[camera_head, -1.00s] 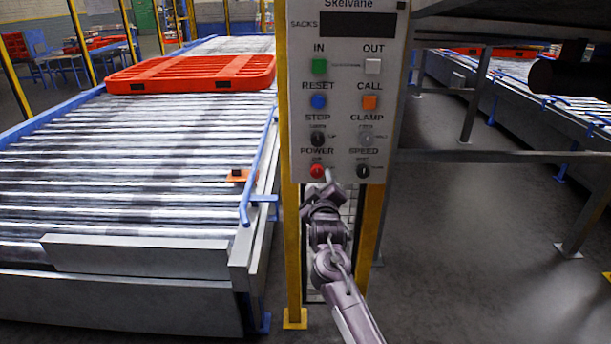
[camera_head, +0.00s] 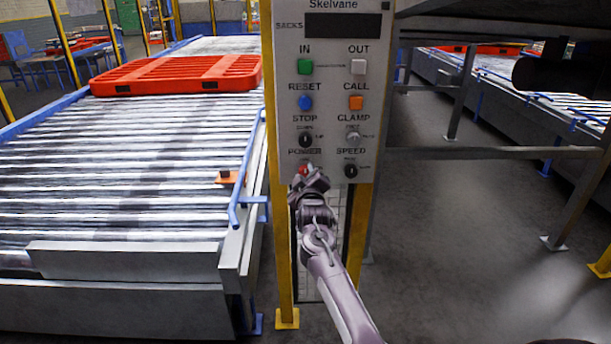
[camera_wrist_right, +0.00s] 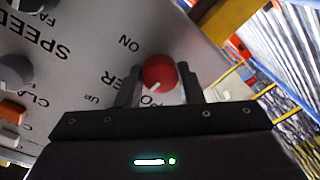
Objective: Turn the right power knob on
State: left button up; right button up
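The red POWER knob (camera_head: 303,170) is at the bottom left of the grey control panel (camera_head: 328,65), partly hidden by my right gripper (camera_head: 311,181). In the right wrist view the round red knob (camera_wrist_right: 160,70) has a white pointer mark on its near side, directed away from the ON label. My right gripper (camera_wrist_right: 159,80) is open there, with one dark finger on each side of the knob and small gaps beside it. Whether the fingers touch the knob is hard to tell. My left gripper is not in view.
The dark SPEED knob (camera_head: 350,170) is just right of the POWER knob. The STOP knob (camera_head: 306,140) and CLAMP knob (camera_head: 353,137) are above. A yellow post (camera_head: 280,250) edges the panel. A roller conveyor (camera_head: 130,190) with a red pallet (camera_head: 175,75) stands left.

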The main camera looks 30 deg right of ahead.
jog(key=shift+c, duration=1.1)
jog(key=shift+m, duration=0.3)
jog(key=m, duration=0.3)
jog(key=shift+f+m, duration=0.1)
jog(key=shift+m, duration=0.2)
jog(key=m+b, duration=0.1)
jog(key=m, duration=0.3)
jog(key=shift+m+h, duration=0.3)
jog(key=shift+m, duration=0.1)
jog(key=m+b, duration=0.1)
jog(key=m, duration=0.3)
jog(key=shift+m, duration=0.3)
jog(key=shift+m+h+b, duration=0.3)
jog(key=shift+m+b, duration=0.35)
jog(key=shift+m, duration=1.85)
